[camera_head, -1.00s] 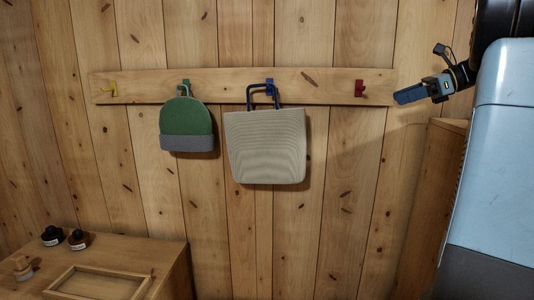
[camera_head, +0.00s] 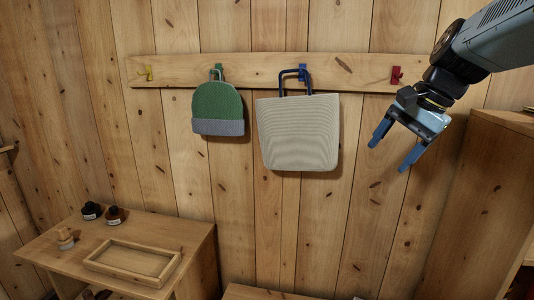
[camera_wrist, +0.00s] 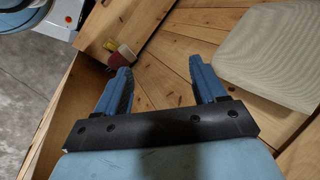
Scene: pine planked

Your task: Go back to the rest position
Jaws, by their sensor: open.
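My gripper (camera_head: 390,146) is open and empty in the head view, at the right, in front of the plank wall. Its two blue fingers point down and left, below the red hook and right of the beige bag. In the wrist view the spread fingers (camera_wrist: 162,88) show with nothing between them. The beige tote bag (camera_head: 298,132) hangs by dark handles from a blue hook (camera_head: 302,72). It also shows at the upper right of the wrist view (camera_wrist: 275,55). The green and grey hat (camera_head: 217,107) hangs from a green hook.
A wooden rail (camera_head: 240,70) also carries a yellow hook (camera_head: 148,73) and an empty red hook (camera_head: 396,75). A low cabinet with an empty tray (camera_head: 132,262) and small bottles (camera_head: 114,215) stands at lower left. A tall wooden cabinet (camera_head: 478,200) stands at right, below my arm.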

